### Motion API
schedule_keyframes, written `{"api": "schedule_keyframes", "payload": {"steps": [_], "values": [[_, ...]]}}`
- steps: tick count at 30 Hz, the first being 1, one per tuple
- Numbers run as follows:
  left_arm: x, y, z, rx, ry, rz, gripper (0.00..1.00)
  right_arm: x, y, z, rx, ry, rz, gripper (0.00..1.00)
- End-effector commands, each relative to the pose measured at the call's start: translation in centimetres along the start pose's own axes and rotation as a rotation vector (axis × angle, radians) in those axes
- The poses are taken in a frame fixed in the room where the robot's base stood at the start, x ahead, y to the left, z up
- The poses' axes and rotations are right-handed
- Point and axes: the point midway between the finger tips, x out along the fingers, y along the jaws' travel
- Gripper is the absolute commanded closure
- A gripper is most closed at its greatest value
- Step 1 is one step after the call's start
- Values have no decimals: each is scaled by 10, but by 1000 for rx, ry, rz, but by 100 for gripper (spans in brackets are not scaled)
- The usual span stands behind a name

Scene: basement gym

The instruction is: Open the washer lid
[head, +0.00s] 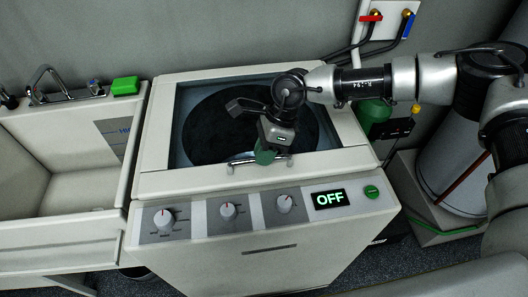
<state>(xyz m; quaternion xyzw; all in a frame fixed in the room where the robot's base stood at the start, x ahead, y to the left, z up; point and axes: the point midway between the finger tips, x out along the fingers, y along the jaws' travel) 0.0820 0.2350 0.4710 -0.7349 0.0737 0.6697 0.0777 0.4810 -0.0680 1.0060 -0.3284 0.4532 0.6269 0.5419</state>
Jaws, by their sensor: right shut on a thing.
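The white top-loading washer (218,262) stands in the middle of the head view. Its lid (163,150), with a dark window, lies flat and closed on top. A metal bar handle (238,162) sits at the lid's front edge. My right gripper (265,155) comes in from the right, reaches down over the lid and is shut on the handle. The gripper hides the middle of the handle and part of the window. My left gripper is not in view.
A utility sink (60,175) with a faucet stands close on the left, with a green block (125,86) on its rim. The washer's front panel has several knobs and a display (329,199) reading OFF. Hoses and red and blue valves (371,18) are on the wall behind.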

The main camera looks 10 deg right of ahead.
Motion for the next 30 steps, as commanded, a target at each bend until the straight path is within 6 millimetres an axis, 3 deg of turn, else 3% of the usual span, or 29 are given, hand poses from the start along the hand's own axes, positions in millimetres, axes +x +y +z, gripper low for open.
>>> {"api": "schedule_keyframes", "payload": {"steps": [8, 12, 18, 24, 30], "values": [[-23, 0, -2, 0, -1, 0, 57, -60, -2, 25, 49, -5, 108, 100], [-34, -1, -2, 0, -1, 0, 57, -105, -8, 45, 91, -8, 210, 100], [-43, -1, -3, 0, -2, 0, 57, -162, -25, 68, 89, -6, 210, 100], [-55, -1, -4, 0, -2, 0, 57, -199, -40, 83, 90, -5, 211, 100], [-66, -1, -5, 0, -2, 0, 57, -223, -54, 92, 91, -3, 210, 100]]}}
